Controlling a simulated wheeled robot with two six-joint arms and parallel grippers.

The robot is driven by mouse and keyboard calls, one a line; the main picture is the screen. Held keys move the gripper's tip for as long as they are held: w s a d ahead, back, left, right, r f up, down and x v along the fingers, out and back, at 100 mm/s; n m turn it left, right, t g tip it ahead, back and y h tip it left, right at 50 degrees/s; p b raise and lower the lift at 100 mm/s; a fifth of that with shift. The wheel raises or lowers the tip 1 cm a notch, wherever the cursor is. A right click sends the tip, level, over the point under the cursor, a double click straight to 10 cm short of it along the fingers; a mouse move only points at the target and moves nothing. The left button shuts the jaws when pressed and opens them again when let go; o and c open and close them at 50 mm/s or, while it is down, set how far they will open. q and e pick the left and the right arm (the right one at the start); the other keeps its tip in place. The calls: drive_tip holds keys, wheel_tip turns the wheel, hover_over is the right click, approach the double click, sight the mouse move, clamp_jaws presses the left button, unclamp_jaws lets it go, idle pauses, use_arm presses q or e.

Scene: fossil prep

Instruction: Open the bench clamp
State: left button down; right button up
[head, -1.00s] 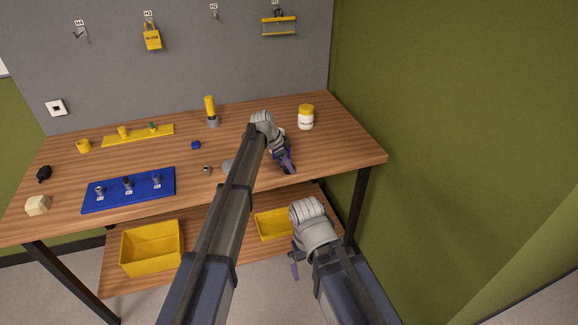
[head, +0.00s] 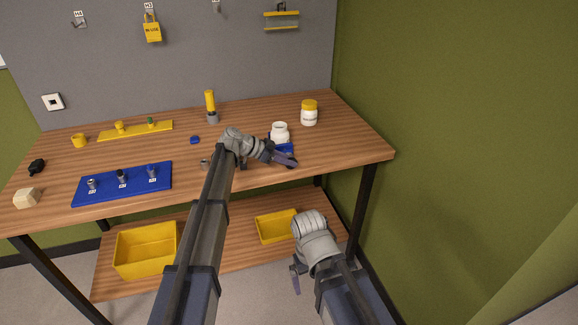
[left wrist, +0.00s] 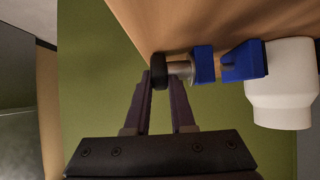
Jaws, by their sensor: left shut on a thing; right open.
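The bench clamp (head: 286,148) is blue and sits near the right front of the table, partly hidden by my left gripper. In the left wrist view, its two blue blocks (left wrist: 244,62) stand apart with a gap between them. A grey screw (left wrist: 179,69) runs from the nearer block to a black knob (left wrist: 160,74). My left gripper (head: 290,161) is shut on this knob; its fingertips (left wrist: 160,84) lie on both sides of it. A white jar (head: 280,131) stands right by the farther block. My right gripper (head: 296,281) is open and empty, low in front of the table.
A yellow-lidded jar (head: 309,112) stands behind right. A blue rack (head: 109,196) with several fittings lies at the left front. Yellow bins (head: 145,250) sit on the lower shelf. A small grey part (head: 204,163) lies beside my left arm. The table's right end is clear.

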idle(0.3)
use_arm(q)
drive_tip(key=c, duration=0.8)
unclamp_jaws()
drive_tip(key=shift+o, duration=0.2)
drive_tip(key=shift+a, duration=0.1)
drive_tip(key=shift+p+v, duration=1.9)
drive_tip(key=shift+v, duration=1.9)
drive_tip(key=shift+s+f, duration=0.1)
